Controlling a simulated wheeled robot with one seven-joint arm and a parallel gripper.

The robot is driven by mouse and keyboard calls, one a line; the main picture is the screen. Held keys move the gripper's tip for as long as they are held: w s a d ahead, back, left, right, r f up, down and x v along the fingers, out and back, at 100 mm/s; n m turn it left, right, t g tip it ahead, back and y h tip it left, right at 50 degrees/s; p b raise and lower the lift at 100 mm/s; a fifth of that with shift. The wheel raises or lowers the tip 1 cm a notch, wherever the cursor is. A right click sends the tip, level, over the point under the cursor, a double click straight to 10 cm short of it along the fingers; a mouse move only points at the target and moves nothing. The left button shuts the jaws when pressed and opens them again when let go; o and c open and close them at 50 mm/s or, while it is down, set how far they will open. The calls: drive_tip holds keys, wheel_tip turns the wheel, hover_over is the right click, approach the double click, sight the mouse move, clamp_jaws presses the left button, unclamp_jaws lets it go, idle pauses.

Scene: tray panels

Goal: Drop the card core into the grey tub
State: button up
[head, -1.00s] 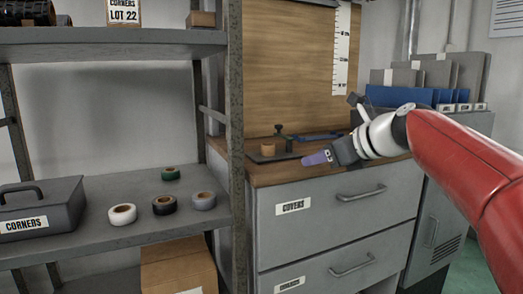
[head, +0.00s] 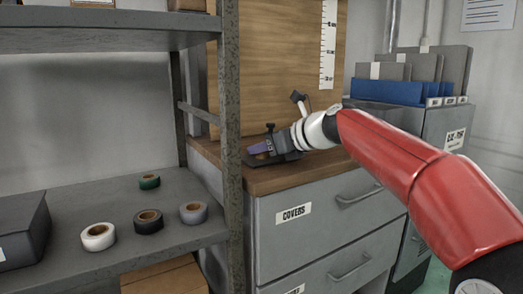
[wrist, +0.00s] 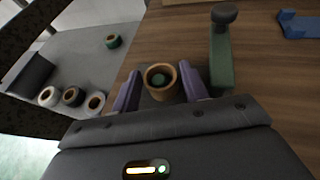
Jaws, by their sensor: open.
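The card core (wrist: 149,90), a short brown ring, stands on a dark base on the wooden bench top. A dark green round piece shows inside its hole. My gripper (wrist: 161,76) is open, with one purple finger on each side of the core; I cannot tell whether they touch it. In the head view my gripper (head: 260,149) is low over the bench's left end and mostly hides the core. I cannot make out a grey tub in either view.
A green post with a dark knob (wrist: 222,60) stands close right of the core. A blue piece (wrist: 298,26) lies farther right. The shelf upright (head: 231,150) is just left of the bench. Tape rolls (head: 149,221) and a dark box (head: 22,228) sit on the shelf.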

drive_tip(key=shift+w+a+f, duration=0.2)
drive_tip(key=shift+w+a, duration=0.2)
drive_tip(key=shift+a, duration=0.05)
drive_tip(key=c, duration=0.8)
drive_tip(key=shift+r, duration=0.1)
